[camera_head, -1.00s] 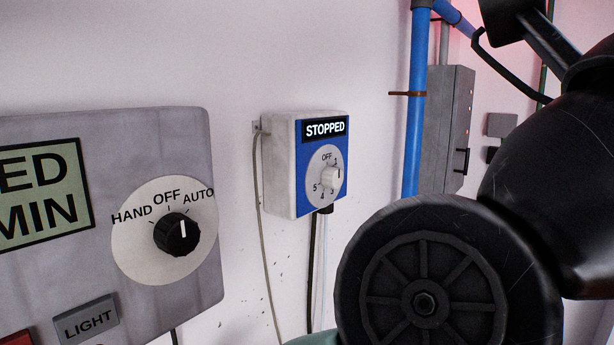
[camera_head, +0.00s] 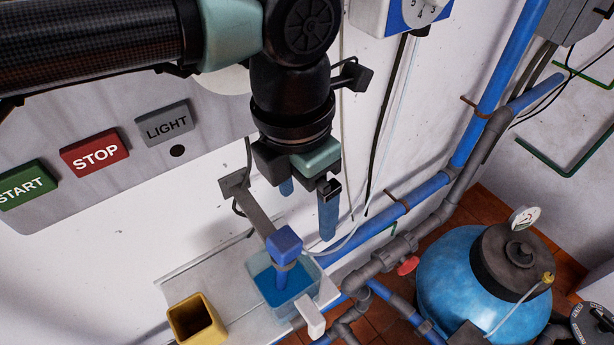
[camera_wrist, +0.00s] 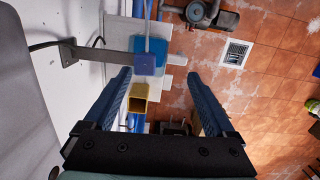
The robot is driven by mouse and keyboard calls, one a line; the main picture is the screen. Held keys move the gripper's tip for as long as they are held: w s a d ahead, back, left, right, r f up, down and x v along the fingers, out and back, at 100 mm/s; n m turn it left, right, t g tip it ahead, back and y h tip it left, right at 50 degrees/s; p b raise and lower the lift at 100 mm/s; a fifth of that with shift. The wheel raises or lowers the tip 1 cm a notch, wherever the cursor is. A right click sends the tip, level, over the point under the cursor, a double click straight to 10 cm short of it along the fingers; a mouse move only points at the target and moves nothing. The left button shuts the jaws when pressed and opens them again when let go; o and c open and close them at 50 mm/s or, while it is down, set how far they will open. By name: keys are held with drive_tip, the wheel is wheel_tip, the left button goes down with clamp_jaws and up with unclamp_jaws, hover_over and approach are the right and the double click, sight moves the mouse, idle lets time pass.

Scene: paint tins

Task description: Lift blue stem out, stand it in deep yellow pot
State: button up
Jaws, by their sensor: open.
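The blue stem (camera_head: 284,245) has a square blue head and stands in a pale teal tin (camera_head: 254,265) of blue liquid; its lower end is hidden in the liquid. In the wrist view the stem's head (camera_wrist: 145,64) shows in front of the tin (camera_wrist: 234,52). The yellow pot (camera_head: 180,322) is square and open-topped, left of the tin and nearer the bottom edge; it also shows in the wrist view (camera_wrist: 138,104). My gripper (camera_head: 308,203) is open and empty, its fingers pointing down above the stem and apart from it. In the wrist view the gripper (camera_wrist: 159,76) has its fingers spread wide.
A grey bracket (camera_head: 254,212) reaches from the wall to beside the stem's head. A white block (camera_head: 310,316) is at the tin's front right. Blue pipes (camera_head: 385,220) run along the wall on the right. A blue pressure tank (camera_head: 455,275) stands on the tiled floor.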

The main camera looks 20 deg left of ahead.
sight(282, 241)
drive_tip(key=shift+n+y, duration=0.3)
drive_tip(key=shift+y, duration=0.2)
drive_tip(key=a+f+b, duration=0.1)
drive_tip(key=f+b, duration=0.1)
drive_tip(key=f, duration=0.2)
drive_tip(key=a+f+b, duration=0.1)
drive_tip(key=f+b, duration=0.1)
drive_tip(key=f, duration=0.2)
drive_tip(key=a+f+b, duration=0.1)
drive_tip(key=f+b, duration=0.2)
drive_tip(key=f, duration=0.2)
drive_tip(key=shift+s+a+f, duration=0.1)
drive_tip(key=shift+a, duration=0.2)
drive_tip(key=shift+c, duration=0.2)
clamp_jaws()
